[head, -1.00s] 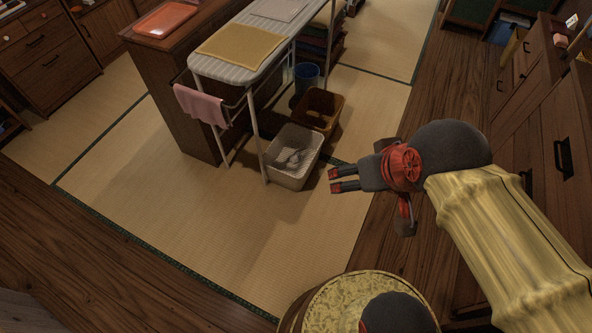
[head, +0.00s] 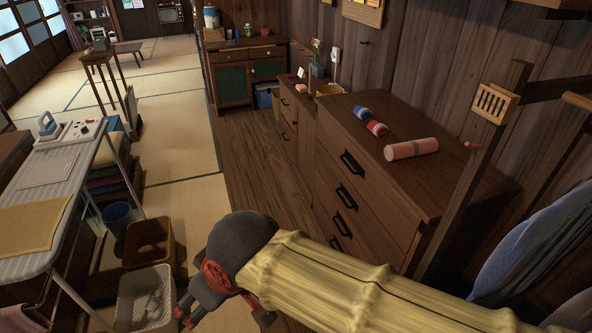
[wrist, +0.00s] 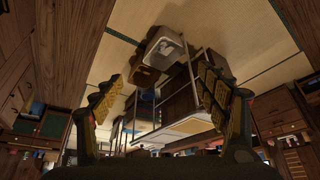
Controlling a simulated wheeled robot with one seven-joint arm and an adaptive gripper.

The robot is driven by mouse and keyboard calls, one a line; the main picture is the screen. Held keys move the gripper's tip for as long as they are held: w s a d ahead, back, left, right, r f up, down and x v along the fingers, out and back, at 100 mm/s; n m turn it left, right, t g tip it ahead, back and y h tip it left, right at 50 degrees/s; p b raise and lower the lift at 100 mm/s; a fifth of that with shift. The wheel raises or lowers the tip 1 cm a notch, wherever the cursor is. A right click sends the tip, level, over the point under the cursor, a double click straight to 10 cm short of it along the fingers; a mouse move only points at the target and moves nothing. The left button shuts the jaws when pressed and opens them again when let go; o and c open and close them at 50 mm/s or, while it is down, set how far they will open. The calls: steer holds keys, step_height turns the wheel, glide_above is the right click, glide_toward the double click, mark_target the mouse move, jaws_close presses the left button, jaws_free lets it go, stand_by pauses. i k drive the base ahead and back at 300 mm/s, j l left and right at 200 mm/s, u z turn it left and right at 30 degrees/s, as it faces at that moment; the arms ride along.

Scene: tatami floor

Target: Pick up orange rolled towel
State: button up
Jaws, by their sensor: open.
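A salmon-orange rolled towel (head: 411,149) lies on top of the wooden dresser (head: 440,185) at the right of the head view. My gripper (head: 184,318) is at the lower left of the head view, well away from the dresser and over the floor side. In the wrist view my gripper (wrist: 158,95) has its two fingers wide apart with nothing between them. The rolled towel cannot be made out in the wrist view.
An ironing board (head: 60,165) stands at the left, with a brown basket (head: 148,240) and a pale basket (head: 135,285) beside it. A wooden post (head: 480,160) rises at the dresser's near right corner. Wooden floor (head: 240,165) lies free between tatami and dresser.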

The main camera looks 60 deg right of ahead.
mark_target(416, 148)
steer(key=z, duration=2.65)
